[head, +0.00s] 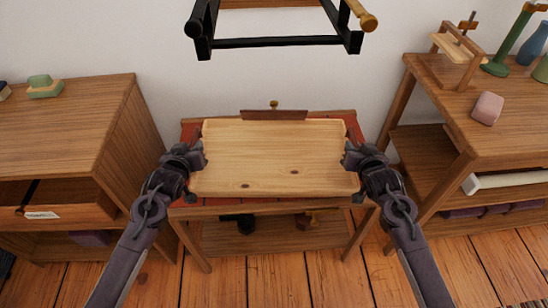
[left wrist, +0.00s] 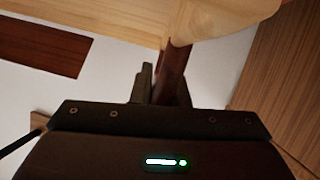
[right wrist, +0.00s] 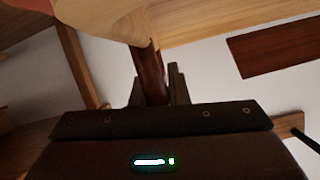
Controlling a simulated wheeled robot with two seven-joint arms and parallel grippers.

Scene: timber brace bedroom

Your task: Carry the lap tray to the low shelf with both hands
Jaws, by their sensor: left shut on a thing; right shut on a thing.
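The lap tray (head: 272,150) is a pale wooden board with a few dark knots, level and in front of me in the head view. My left gripper (head: 199,158) is shut on its left end and my right gripper (head: 350,158) on its right end. In the wrist views, each gripper's fingers close on a dark red-brown handle, the left one (left wrist: 173,75) and the right one (right wrist: 150,75). The tray covers most of a low wooden shelf unit (head: 205,239) with a red top. I cannot tell whether the tray touches that top.
A dark red-brown piece (head: 274,115) with a small knob is behind the tray. A drawer cabinet (head: 70,120) stands left, a wooden workbench (head: 440,110) right. A black frame (head: 283,42) is on the wall above. Dark items lie on the unit's lower board.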

